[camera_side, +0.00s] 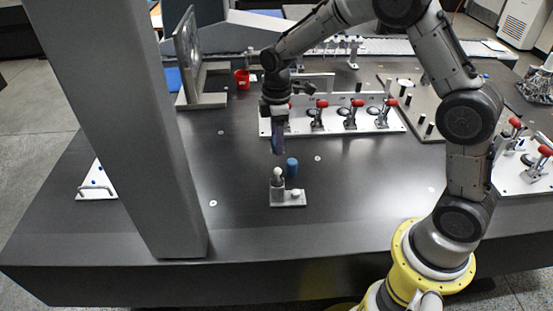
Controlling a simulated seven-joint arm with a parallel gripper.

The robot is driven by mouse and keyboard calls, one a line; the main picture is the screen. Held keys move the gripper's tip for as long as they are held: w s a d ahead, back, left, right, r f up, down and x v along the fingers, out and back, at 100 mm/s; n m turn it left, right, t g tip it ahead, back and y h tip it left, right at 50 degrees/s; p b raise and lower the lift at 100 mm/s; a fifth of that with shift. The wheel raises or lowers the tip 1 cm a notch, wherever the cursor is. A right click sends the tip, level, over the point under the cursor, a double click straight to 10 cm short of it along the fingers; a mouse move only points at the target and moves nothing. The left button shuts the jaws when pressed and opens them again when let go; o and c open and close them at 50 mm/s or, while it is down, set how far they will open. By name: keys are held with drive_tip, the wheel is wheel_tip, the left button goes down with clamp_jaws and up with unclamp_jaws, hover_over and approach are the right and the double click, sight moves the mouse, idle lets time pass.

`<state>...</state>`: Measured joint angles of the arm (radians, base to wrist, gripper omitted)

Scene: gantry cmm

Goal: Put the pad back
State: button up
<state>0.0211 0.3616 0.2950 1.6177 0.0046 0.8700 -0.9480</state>
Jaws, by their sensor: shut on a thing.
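My gripper (276,124) hangs fingers down over the middle of the table. It is shut on a narrow, dark bluish piece, which I take to be the pad (279,141). The piece hangs upright, and the fingers partly hide it. Below it on the table is a small grey block stand (290,199) with an upright part and a pale ball (277,173) on top.
A white fixture plate (375,122) with red-knobbed clamps lies behind my gripper. A red cup (242,79) and an upright grey plate (187,52) stand back left. A thick grey column (120,120) rises at left. The dark table (345,205) is clear around the stand.

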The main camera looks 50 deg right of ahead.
drive_tip(key=d+f+m, duration=0.2)
drive_tip(key=d+f, duration=0.4)
drive_tip(key=d, duration=0.5)
drive_tip(key=w+d+f, duration=0.1)
drive_tip(key=w+f, duration=0.2)
drive_tip(key=w, duration=0.1)
drive_tip(key=w+f, duration=0.3)
drive_tip(key=w, duration=0.1)
drive_tip(key=w+d+f, duration=0.1)
drive_tip(key=w+f, duration=0.2)
drive_tip(key=shift+w+d+f, duration=0.15)
drive_tip(key=shift+w+d, duration=0.15)
drive_tip(key=shift+w, duration=0.1)
drive_tip(key=shift+w+d+f, duration=0.1)
drive_tip(key=shift+w+f, duration=0.1)
drive_tip(key=shift+f, duration=1.7)
drive_tip(key=shift+f, duration=0.1)
drive_tip(key=o, duration=1.1)
